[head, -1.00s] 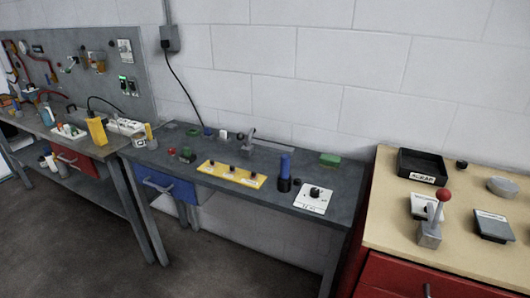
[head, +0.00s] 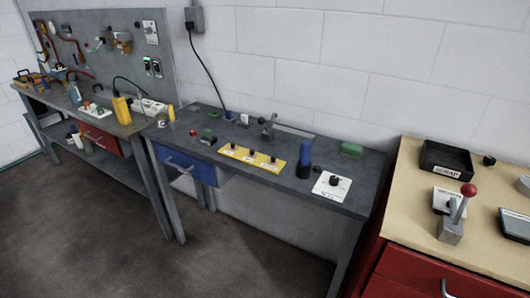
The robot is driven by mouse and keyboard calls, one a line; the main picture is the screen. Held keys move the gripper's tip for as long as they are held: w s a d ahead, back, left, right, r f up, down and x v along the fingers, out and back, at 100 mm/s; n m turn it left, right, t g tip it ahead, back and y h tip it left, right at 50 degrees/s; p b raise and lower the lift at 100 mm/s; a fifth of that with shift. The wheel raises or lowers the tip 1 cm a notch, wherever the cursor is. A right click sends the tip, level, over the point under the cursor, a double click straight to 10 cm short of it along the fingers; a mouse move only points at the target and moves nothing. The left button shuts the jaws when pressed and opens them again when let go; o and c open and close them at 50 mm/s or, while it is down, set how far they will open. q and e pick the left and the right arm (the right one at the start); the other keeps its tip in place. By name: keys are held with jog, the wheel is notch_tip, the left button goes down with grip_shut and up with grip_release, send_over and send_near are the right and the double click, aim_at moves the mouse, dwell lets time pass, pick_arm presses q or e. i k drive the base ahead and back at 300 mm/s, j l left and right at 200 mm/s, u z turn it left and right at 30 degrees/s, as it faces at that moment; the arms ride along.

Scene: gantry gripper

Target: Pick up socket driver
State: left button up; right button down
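A blue upright handle (head: 305,152) stands in a black round base on the grey middle bench (head: 243,175). It looks like the socket driver, but I cannot tell for certain at this size. It is right of the yellow panel and left of the white dial plate. Neither of my grippers is in view.
On the middle bench are a yellow panel (head: 251,159) with several knobs, a white dial plate (head: 332,186), a green block (head: 351,150) and a grey clamp-like tool (head: 268,126). At right, a wooden-topped red cabinet holds a black scrap tray (head: 446,160) and red-knobbed lever (head: 453,222).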

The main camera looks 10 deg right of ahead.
aim_at(306, 146)
jog(key=i+l+u, duration=0.25)
jog(key=i+l, duration=0.35)
jog(key=i+j, duration=0.2)
jog(key=j, duration=0.15)
jog(key=i+j, duration=0.2)
jog(key=j, duration=0.15)
jog(key=i+j, duration=0.2)
jog(key=j, duration=0.2)
jog(key=i+j, duration=0.2)
jog(key=j, duration=0.15)
jog(key=i+j, duration=0.15)
jog(key=j, duration=0.2)
jog(key=i+j, duration=0.2)
jog(key=j, duration=0.15)
